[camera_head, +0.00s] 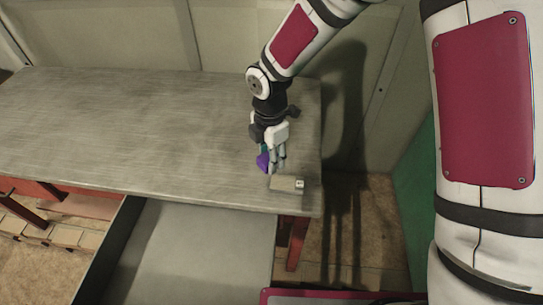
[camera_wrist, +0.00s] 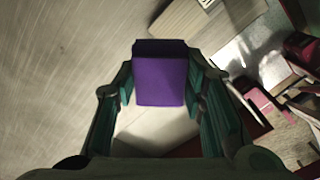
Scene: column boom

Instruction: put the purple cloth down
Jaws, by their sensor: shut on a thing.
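The purple cloth (camera_wrist: 160,80) sits between the two teal fingers of my gripper (camera_wrist: 160,85) in the wrist view and looks like a folded block. In the head view only a small part of the purple cloth (camera_head: 263,161) shows beside the fingers. My gripper (camera_head: 273,160) is shut on it, low over the right end of the grey table (camera_head: 130,125), near the front edge. I cannot tell whether the cloth touches the tabletop.
A small flat beige block (camera_head: 287,184) with a white end lies just in front of my gripper near the table's front right corner. An open grey bin or drawer (camera_head: 200,245) is below the front edge. The table's left and middle are clear. A panelled wall (camera_head: 235,35) stands behind.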

